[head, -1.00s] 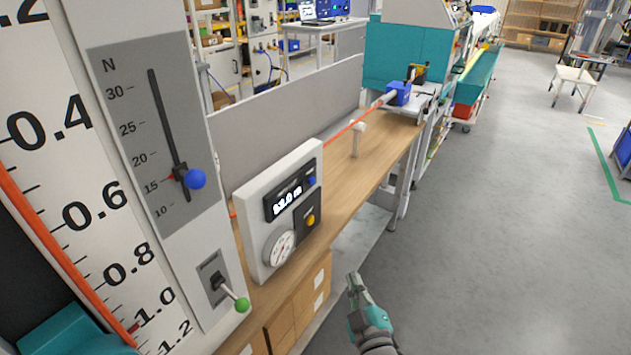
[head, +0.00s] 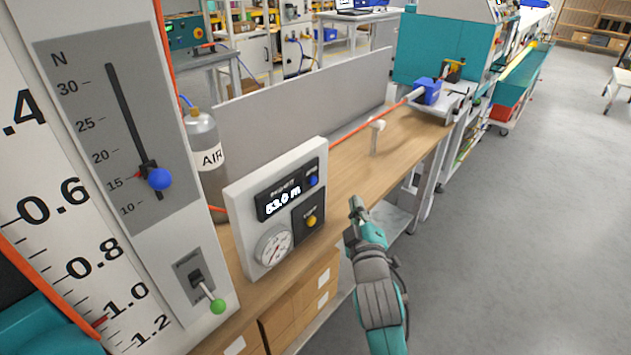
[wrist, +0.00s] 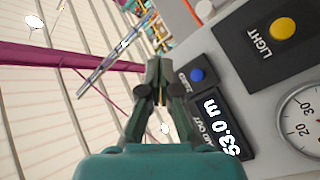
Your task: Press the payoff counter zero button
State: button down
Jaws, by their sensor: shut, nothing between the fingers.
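The payoff counter (head: 283,200) is set in a white panel (head: 236,215) on the wooden bench and reads 53.0 m. Its blue zero button (head: 314,181) is at the right end of the display. In the wrist view the blue button (wrist: 197,74) sits just above the lit display (wrist: 222,130). My gripper (head: 357,205) is to the right of the panel in the head view, apart from the button. In the wrist view my gripper (wrist: 158,62) has its fingertips together and empty, left of the button.
A yellow light button (head: 311,221) and a round gauge (head: 273,247) share the panel. A tension scale with a blue knob (head: 159,179) and a green-tipped lever (head: 217,306) stand at left. An orange cable (head: 378,124) runs above the bench (head: 395,160).

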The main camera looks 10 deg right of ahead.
jog(key=w+a, duration=0.5)
jog(key=w, duration=0.2)
dwell(0.5)
jog(key=shift+w+a, duration=0.2)
dwell(1.2)
jog(key=shift+w+a, duration=0.15)
jog(key=shift+w, duration=0.05)
jog(key=shift+w+a, duration=0.25)
jog(key=shift+w, duration=0.05)
dwell(0.9)
jog(key=shift+s+d, duration=0.1)
jog(key=shift+s, duration=0.05)
jog(key=shift+s+d, duration=0.4)
jog(key=shift+s, duration=0.15)
dwell(0.3)
jog(key=shift+s+d, duration=0.75)
jog(key=shift+s, duration=0.25)
jog(key=shift+s+d, duration=0.7)
jog(key=shift+s, duration=0.3)
